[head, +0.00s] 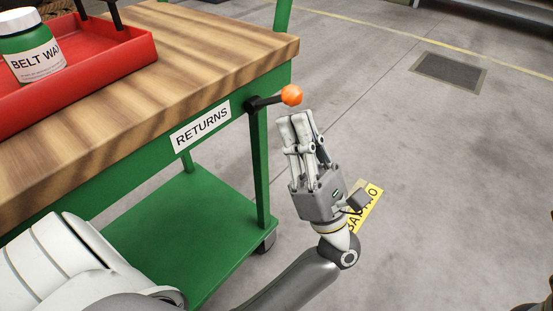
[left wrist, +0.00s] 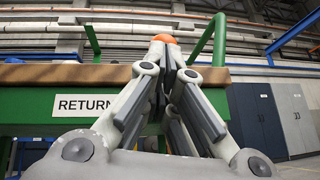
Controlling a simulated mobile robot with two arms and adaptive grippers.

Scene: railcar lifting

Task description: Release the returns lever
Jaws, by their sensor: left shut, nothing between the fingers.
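The returns lever is a dark arm with an orange ball knob (head: 291,95), fixed to the corner post of the green cart beside the RETURNS label (head: 201,126). My left gripper (head: 297,118) is shut and empty, with its fingertips just below the knob in the head view. In the left wrist view the orange knob (left wrist: 164,38) shows just beyond the closed fingertips (left wrist: 170,60), which partly hide it. Whether the fingers touch the knob I cannot tell. The dark lever arm is hidden in the wrist view. My right gripper is not in view.
The cart's wooden top (head: 180,60) carries a red tray (head: 110,58) with a white-labelled green jar (head: 32,48). A green lower shelf (head: 180,235) sits below. Grey floor (head: 430,190) lies open to the right, with a yellow floor label (head: 367,206) near my wrist.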

